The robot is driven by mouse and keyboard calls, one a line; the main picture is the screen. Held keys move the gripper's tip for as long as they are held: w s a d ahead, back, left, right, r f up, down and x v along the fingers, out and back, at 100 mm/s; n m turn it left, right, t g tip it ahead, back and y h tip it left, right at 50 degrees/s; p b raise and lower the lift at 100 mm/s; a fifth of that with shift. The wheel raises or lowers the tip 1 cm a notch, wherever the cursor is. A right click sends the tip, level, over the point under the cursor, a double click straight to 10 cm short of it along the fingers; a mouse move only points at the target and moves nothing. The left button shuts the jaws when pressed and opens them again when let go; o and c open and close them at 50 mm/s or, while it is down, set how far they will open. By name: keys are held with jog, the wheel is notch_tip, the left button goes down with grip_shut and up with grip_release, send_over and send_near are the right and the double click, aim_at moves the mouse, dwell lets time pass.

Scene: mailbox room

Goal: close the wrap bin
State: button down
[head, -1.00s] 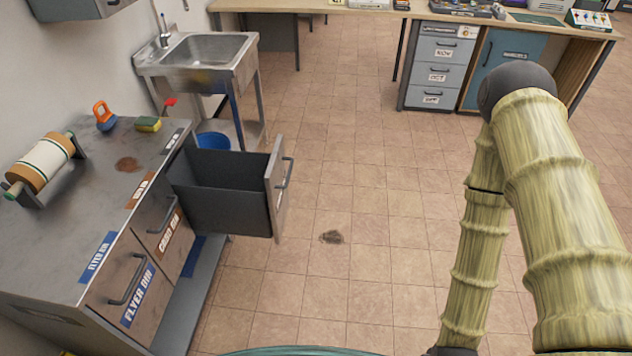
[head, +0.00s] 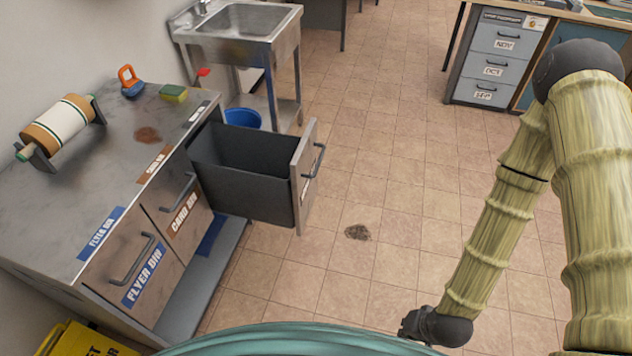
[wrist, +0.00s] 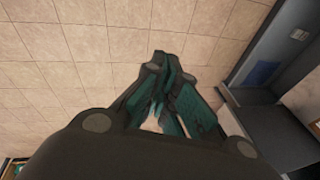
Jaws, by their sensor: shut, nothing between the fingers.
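The wrap bin (head: 240,204) is the pulled-out dark drawer at the far end of the grey metal counter. Its front panel (head: 306,178) with a bar handle (head: 315,162) stands well away from the cabinet, facing right. The bin looks empty from here, but its floor is partly hidden. My gripper (wrist: 165,65) shows in the wrist view, its teal and dark fingers together and empty over the tiled floor. A dark drawer-like shape lies to its right there. In the head view I cannot make out the fingers.
The card bin (head: 178,210) and flyer bin (head: 135,268) are shut in the same counter (head: 100,190). A sink (head: 240,35) with a blue bucket (head: 243,117) below stands beyond. A yellow sign (head: 85,342) is at bottom left. Open floor (head: 400,200) lies right of the bin.

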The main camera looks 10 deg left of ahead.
jog(key=w+a+f+m+t+y+b, duration=0.2)
jog(key=w+a+f+t+y+b, duration=0.15)
jog(key=w+a+b, duration=0.6)
jog(key=m+t+y+b, duration=0.5)
jog(key=t+y+b, duration=0.2)
jog(key=b, duration=1.4)
send_near(309, 163)
jog(key=w+a, duration=0.2)
jog(key=w, duration=0.1)
jog(key=shift+w+a+r+h, duration=0.1)
jog(key=shift+w+a+h, duration=0.15)
jog(key=shift+a, duration=0.4)
jog(key=shift+a, duration=0.1)
